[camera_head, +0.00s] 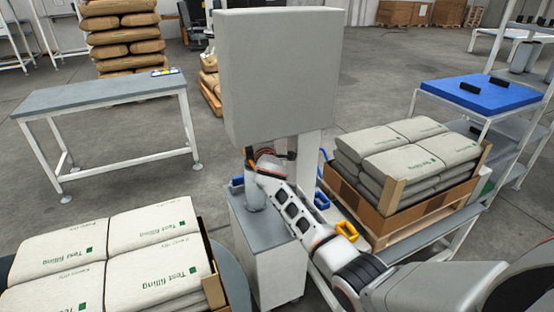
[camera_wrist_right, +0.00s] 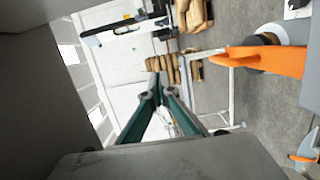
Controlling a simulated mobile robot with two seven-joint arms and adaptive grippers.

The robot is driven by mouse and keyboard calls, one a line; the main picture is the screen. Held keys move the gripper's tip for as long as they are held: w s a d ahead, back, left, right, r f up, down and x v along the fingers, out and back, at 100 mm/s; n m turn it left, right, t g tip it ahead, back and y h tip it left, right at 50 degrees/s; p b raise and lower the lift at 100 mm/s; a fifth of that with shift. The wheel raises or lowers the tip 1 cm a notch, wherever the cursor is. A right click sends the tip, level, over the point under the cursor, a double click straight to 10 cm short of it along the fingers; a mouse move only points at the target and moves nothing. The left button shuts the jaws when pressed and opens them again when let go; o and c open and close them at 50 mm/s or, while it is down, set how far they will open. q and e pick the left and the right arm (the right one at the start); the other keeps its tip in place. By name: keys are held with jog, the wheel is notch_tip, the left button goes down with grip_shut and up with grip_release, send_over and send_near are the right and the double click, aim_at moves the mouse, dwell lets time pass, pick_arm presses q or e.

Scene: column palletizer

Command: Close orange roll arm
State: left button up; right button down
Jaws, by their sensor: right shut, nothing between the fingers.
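In the wrist view, an orange arm (camera_wrist_right: 265,60) reaches in from the right, with a dark round part beside it. I take this to be the roll arm. My right gripper (camera_wrist_right: 157,84) has its teal fingers meeting at the tips, shut and empty. It is left of the orange arm in this picture, with a visible gap between them. In the head view my right arm reaches from the lower right to just below the large grey box, where its wrist hides most of the hand. I cannot make out the orange arm clearly there. My left gripper is not in view.
The grey box (camera_head: 278,75) stands on a column above a low grey cabinet (camera_head: 265,262). Sacks on a pallet (camera_head: 415,150) stand right, with more sacks (camera_head: 120,245) at lower left. A grey table (camera_head: 98,93) and blue-topped table (camera_head: 480,92) stand farther back. Open floor lies behind.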

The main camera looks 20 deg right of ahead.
dwell(0.3)
jog(key=shift+s, duration=0.1)
jog(key=s+a, duration=0.2)
jog(key=s, duration=1)
jog(key=s+a+f+m+g+y, duration=0.1)
jog(key=s+f+m+g+y, duration=0.15)
jog(key=s+f, duration=0.75)
jog(key=s+a+f+m+g+y, duration=0.1)
jog(key=s+f+m, duration=0.2)
jog(key=s+f, duration=0.7)
jog(key=s+a+f+m+g+y, duration=0.1)
jog(key=s+f+m, duration=0.2)
jog(key=s+f, duration=0.3)
jog(key=s+a+f+m+g+y, duration=0.1)
jog(key=s+f+m+g, duration=0.1)
jog(key=s+f, duration=0.5)
jog(key=s+m, duration=0.1)
jog(key=s, duration=0.5)
jog(key=shift+s+a+f, duration=0.3)
jog(key=shift+s, duration=0.05)
jog(key=shift+g, duration=0.25)
